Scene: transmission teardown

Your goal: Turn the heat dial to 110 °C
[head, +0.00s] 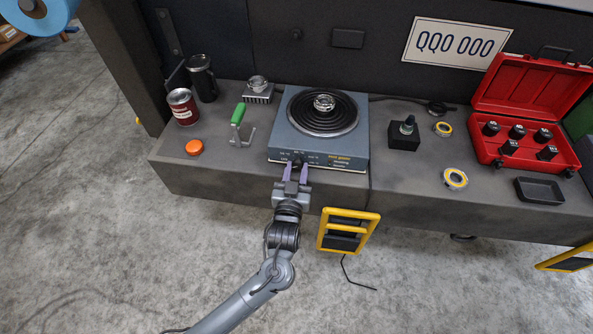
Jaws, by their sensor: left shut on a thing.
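The hot plate (282,130) is a blue-grey box with a black coiled ring on top, standing on the bench. A small metal ring-shaped part (324,102) sits on the coil. The dark heat dial (298,161) is on its front face, with small scale marks around it that are too small to read. My left gripper (296,171) has its purple fingers shut on the dial from the front. The fingers partly hide the dial, and I cannot tell its setting. My right gripper is not in view.
A green-handled tool (238,114), an orange cap (194,147) and a red can (183,107) stand left of the hot plate. A black block (404,137), yellow rings and a red case (527,108) are to the right. A yellow-framed step (348,216) hangs at the bench front.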

